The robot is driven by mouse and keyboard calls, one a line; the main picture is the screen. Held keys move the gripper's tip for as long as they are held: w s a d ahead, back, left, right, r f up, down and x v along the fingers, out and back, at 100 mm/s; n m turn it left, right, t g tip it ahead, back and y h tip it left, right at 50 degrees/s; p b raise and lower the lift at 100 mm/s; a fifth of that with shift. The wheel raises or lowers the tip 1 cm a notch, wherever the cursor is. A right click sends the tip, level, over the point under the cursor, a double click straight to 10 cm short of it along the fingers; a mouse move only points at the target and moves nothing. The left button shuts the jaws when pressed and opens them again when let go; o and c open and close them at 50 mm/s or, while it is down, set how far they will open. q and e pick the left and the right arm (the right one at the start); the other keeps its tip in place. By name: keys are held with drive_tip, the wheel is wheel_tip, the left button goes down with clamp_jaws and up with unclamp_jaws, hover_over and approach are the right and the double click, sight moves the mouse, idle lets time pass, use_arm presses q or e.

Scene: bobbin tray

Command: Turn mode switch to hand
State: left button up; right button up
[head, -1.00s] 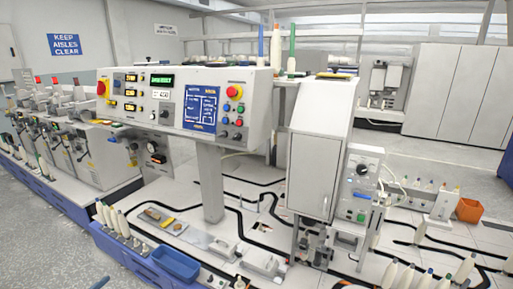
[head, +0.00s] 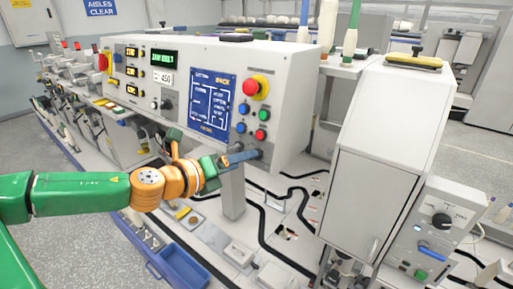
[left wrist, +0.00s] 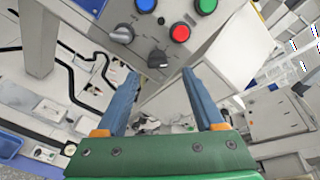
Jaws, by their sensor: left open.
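My left gripper (head: 250,155) is in front of the lower right part of the grey control panel (head: 290,75). In the left wrist view its two blue fingers (left wrist: 160,74) are apart with nothing between them. A black rotary switch (left wrist: 157,59) on the panel lies just beyond the gap between the fingertips. A grey rotary knob (left wrist: 123,34) sits up and left of it. I cannot read which is the mode switch; no labels are legible there. In the head view the gripper largely covers these knobs. My right gripper is not in view.
Red, green and blue buttons (left wrist: 180,33) sit close to the knobs, and a red emergency stop (head: 256,88) is above. A tall grey cabinet (head: 375,170) stands right of the panel. A box with a black dial (head: 441,220) is further right. A blue bin (head: 180,265) is below.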

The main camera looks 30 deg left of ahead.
use_arm(q)
drive_tip(key=x, duration=0.4)
drive_tip(key=shift+w+a+f, duration=0.15)
drive_tip(key=shift+w, duration=0.05)
drive_tip(key=shift+w, duration=0.1)
clamp_jaws()
